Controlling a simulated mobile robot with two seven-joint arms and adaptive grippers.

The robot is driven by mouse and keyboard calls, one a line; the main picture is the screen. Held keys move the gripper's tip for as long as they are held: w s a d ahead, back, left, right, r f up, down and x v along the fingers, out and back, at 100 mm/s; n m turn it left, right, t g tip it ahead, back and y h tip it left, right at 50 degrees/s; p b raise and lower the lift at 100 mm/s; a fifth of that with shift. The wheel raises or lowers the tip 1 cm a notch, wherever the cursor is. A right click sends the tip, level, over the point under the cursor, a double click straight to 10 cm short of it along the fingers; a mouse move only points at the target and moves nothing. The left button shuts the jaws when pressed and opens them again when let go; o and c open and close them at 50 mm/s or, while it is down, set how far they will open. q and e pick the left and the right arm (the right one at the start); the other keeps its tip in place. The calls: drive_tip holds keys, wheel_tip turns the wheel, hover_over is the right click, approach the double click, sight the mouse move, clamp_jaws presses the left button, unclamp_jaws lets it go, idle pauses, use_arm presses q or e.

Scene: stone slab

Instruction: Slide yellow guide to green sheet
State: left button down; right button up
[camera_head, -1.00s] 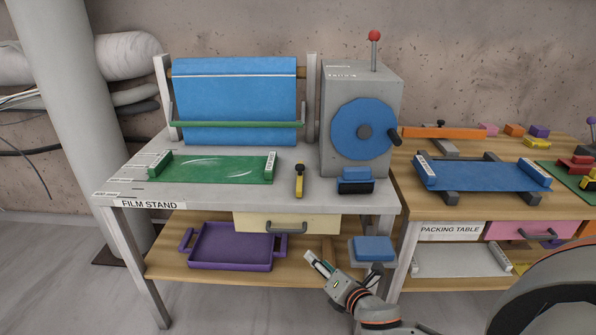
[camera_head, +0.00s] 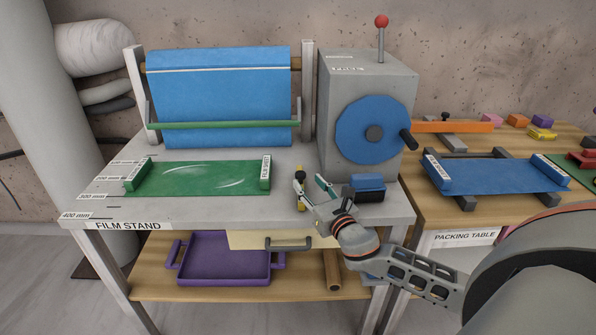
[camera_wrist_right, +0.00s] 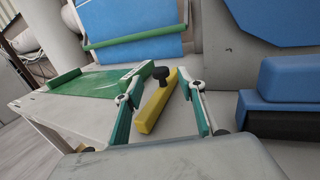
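The yellow guide (camera_head: 301,207), a narrow bar with a black knob, lies on the film stand right of the green sheet (camera_head: 200,178), with a gap between them. The sheet lies flat, with a labelled green bar at each end. My right gripper (camera_head: 311,184) is over the guide and partly hides it in the head view. In the right wrist view the gripper (camera_wrist_right: 162,104) is open, its green-padded fingers on either side of the guide (camera_wrist_right: 157,105), with space visible beside it. The sheet (camera_wrist_right: 100,83) is beyond the left finger. My left gripper is not in view.
A blue block with a dark base (camera_head: 366,188) sits close right of the gripper. The grey crank machine (camera_head: 345,75) stands behind it. A blue roll with a green bar (camera_head: 222,126) rises behind the sheet. A purple tray (camera_head: 222,262) is on the lower shelf.

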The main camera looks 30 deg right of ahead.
sight(302, 176)
drive_tip(key=w, duration=0.4)
drive_tip(key=w+d, duration=0.1)
drive_tip(key=w, duration=0.1)
drive_tip(key=shift+w, duration=0.2)
drive_tip(key=shift+a, duration=0.1)
clamp_jaws()
